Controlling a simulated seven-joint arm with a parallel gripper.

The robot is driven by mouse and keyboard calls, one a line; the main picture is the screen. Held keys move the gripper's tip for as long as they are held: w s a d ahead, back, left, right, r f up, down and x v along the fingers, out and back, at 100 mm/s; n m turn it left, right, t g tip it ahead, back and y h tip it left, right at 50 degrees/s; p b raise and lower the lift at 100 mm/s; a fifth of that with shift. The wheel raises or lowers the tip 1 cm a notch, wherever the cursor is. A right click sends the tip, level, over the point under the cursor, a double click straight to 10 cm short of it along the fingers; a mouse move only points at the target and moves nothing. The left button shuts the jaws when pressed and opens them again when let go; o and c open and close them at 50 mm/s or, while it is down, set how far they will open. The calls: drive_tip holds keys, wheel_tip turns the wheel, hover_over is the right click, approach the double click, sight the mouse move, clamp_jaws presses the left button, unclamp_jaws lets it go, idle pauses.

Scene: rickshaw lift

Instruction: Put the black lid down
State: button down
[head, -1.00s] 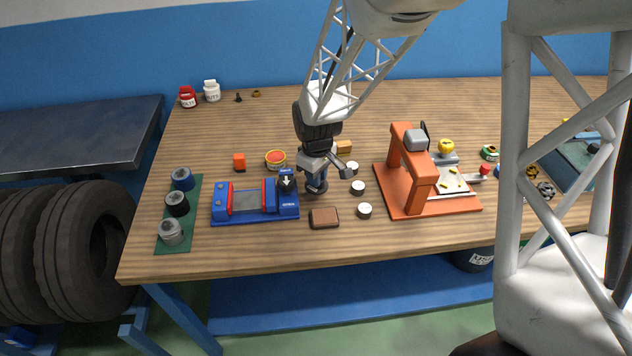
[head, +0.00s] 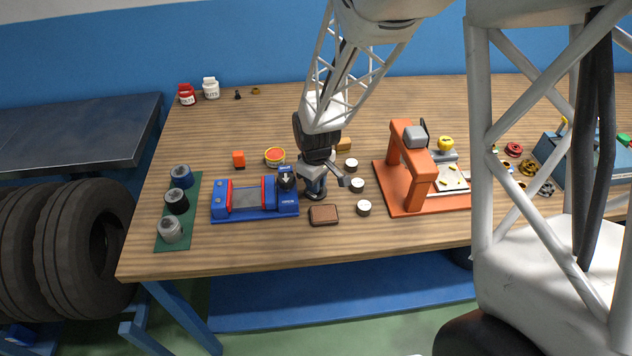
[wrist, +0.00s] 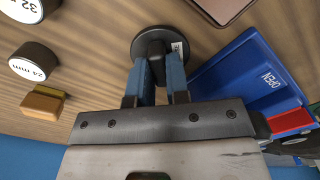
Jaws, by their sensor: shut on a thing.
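My gripper (wrist: 162,82) points down at the workbench, and its two blue fingers are shut on the knob of the black lid (wrist: 126,44). The lid is a round dark disc with a small white label near the knob. In the head view the lid (head: 313,194) shows at the bottom of my gripper (head: 315,183), just right of the blue vise-like fixture. It is at or very close to the wooden tabletop; I cannot tell whether it touches.
The blue fixture (head: 255,212) stands close on the left. A brown block (head: 324,215) lies in front. Several white-topped black cylinders (head: 357,185) stand to the right, before the orange press (head: 410,207). A tin (head: 275,156) is behind.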

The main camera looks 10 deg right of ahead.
drive_tip(key=shift+f, duration=0.15)
drive_tip(key=c, duration=1.1)
unclamp_jaws()
wheel_tip(320, 180, up, 12)
drive_tip(key=shift+r, duration=0.2)
